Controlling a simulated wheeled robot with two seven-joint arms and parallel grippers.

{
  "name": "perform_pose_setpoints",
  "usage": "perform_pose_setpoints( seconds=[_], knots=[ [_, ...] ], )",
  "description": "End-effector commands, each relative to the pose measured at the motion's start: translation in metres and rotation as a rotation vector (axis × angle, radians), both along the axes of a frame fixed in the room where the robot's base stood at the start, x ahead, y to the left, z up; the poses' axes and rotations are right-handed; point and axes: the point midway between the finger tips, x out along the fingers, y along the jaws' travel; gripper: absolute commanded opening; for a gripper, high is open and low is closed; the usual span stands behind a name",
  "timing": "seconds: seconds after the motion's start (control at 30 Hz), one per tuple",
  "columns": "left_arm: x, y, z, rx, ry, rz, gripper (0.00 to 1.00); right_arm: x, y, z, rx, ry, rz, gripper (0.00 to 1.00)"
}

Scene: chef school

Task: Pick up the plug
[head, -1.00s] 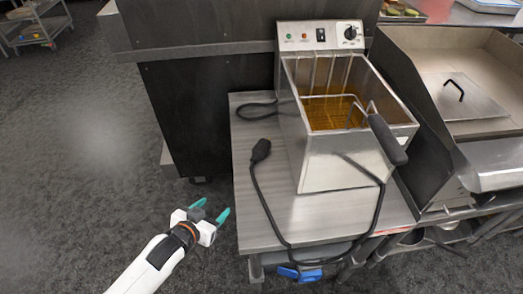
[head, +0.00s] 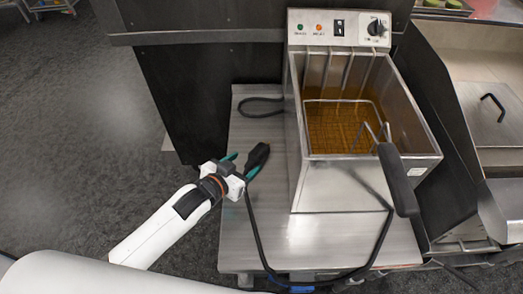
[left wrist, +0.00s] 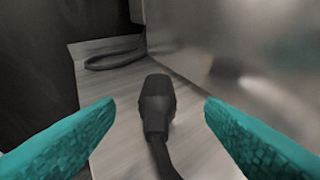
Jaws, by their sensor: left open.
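The black plug (head: 259,155) lies on the left part of the metal table (head: 250,222), with its cord running toward the table's front. My left gripper (head: 240,165) is open at the plug, its teal fingers pointing toward it. In the left wrist view the plug (left wrist: 157,100) stands in the middle, between and a little beyond the two open fingertips (left wrist: 160,108). No contact with the fingers shows there. My right gripper is not in view.
A steel deep fryer (head: 343,183) with a basket and oil stands on the table, just right of the plug. Its black cord (head: 260,235) loops along the table. A dark cabinet (head: 185,95) stands behind. Open floor lies at left.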

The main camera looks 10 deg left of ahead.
Motion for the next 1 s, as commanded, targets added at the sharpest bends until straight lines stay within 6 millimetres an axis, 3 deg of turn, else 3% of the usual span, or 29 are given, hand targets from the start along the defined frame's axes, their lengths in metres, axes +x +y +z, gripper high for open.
perform_pose_setpoints(
  seconds=[0.2,0.37,0.63,0.93,1.0],
  knots=[
    [0.026,-0.011,-0.012,-0.001,-0.002,-0.001,0.64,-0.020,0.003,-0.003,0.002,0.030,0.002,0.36],
    [0.036,-0.014,-0.016,0.000,-0.001,0.000,0.64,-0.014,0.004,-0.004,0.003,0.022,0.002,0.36],
    [0.069,-0.025,-0.033,0.000,-0.001,0.000,0.64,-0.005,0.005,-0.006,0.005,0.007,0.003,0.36],
    [0.074,-0.028,-0.036,0.000,0.000,-0.001,0.64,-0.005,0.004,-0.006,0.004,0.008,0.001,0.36],
    [0.074,-0.028,-0.036,0.000,0.000,-0.001,0.55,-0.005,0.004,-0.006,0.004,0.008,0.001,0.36]
  ],
)
